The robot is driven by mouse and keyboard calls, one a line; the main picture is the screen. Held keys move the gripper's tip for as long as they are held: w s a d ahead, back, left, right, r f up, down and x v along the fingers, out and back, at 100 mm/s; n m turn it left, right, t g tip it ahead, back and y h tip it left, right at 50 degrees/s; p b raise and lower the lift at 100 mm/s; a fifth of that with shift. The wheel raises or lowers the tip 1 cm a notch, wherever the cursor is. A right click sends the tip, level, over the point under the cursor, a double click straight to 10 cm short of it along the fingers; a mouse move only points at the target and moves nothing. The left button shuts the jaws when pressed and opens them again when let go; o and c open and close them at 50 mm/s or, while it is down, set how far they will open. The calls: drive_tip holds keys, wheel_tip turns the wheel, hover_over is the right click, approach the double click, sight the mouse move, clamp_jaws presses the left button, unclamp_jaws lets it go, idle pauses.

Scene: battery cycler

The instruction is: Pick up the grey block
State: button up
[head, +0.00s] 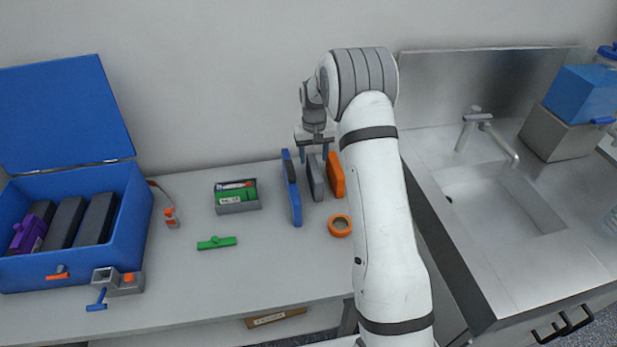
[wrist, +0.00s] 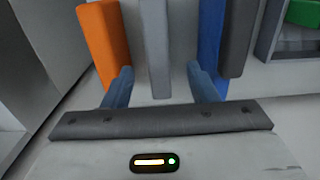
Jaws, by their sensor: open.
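The grey block (head: 315,180) stands upright on the bench between an orange block (head: 336,177) and a blue block (head: 292,192). In the wrist view the grey block (wrist: 156,50) shows in the middle, in line with the gap between my fingers. My gripper (head: 315,156) is open at the far end of the block. In the wrist view one finger of my gripper (wrist: 162,76) is on each side of the block's near end, with visible space between; I cannot tell how far down they reach. Nothing is held.
The orange block (wrist: 103,40) and blue block (wrist: 212,35) flank the fingers closely. A dark grey piece (wrist: 240,38) lies against the blue one. An orange ring (head: 340,226), green piece (head: 216,243) and grey bin (head: 238,206) are nearby. A blue case (head: 135,215) stands left, a sink (head: 505,210) right.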

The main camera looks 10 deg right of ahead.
sight(314, 167)
wheel_tip(314, 167, down, 6)
drive_tip(key=shift+s+d+r+p, duration=0.1)
drive_tip(key=shift+p, duration=0.9)
drive_tip(key=c, duration=1)
